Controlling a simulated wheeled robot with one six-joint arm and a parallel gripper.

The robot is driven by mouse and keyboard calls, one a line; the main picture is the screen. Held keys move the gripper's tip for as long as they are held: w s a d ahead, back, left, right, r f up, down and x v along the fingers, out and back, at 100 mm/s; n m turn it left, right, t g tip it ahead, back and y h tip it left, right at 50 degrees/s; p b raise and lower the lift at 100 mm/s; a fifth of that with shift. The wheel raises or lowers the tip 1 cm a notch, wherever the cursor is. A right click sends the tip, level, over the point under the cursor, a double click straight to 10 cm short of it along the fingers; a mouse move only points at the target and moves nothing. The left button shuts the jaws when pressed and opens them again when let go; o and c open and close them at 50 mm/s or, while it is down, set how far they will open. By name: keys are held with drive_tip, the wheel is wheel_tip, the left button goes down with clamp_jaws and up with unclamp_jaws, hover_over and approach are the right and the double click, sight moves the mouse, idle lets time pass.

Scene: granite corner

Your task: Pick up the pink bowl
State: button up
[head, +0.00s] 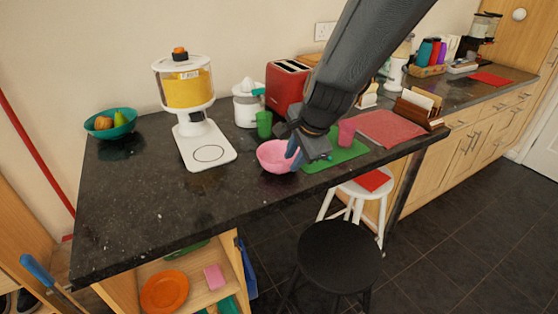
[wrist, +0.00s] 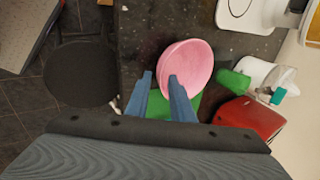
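In the wrist view the bowl (wrist: 187,62) lies ahead of my gripper (wrist: 160,82). The two blue fingers are apart. The right finger overlaps the bowl's near rim, and the left finger is outside the bowl. Whether either finger touches the bowl I cannot tell.
A green cup (head: 264,124), a white juicer (head: 247,103) and a red toaster (head: 286,85) stand behind the bowl. A white dispenser (head: 190,120) is to the left. A pink cup (head: 346,132) is right of my gripper. A black stool (head: 340,255) stands before the counter edge.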

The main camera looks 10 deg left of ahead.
sight(289, 164)
drive_tip(key=b+x, duration=0.1)
drive_tip(key=x, duration=0.4)
drive_tip(key=shift+w+a+f, duration=0.1)
drive_tip(key=shift+a, duration=0.1)
clamp_jaws()
idle(1.2)
